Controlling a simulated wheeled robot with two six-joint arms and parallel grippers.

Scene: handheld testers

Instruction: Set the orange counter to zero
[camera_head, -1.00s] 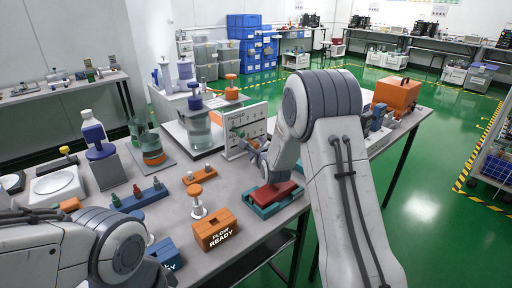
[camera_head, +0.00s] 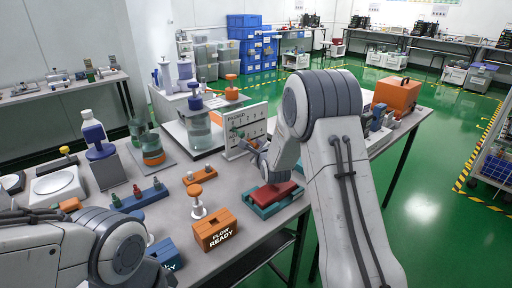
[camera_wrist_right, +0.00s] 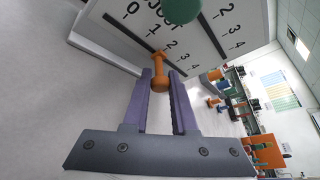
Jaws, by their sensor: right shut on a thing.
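A white tally board (camera_head: 258,117) with rows of numbers stands upright near the table's right edge. It also shows at the top of the right wrist view (camera_wrist_right: 205,50), with numbers 0 to 4 along its lower row. The orange counter (camera_wrist_right: 160,84), a knob on a stem, sticks out from that row near the 1 and 2. My right gripper (camera_wrist_right: 160,74) is shut on it, one purple finger on each side. In the head view my right gripper (camera_head: 248,147) is at the board's front; the orange counter is hard to make out there. A green counter (camera_wrist_right: 182,10) sits on the upper row. My left gripper is out of the picture.
A teal tray with a red block (camera_head: 276,192) lies below my right forearm. An orange FLOW READY box (camera_head: 214,233), an orange-topped stand (camera_head: 197,201) and an orange rack (camera_head: 199,175) stand nearby. A glass vessel (camera_head: 200,130) stands behind, left of the board.

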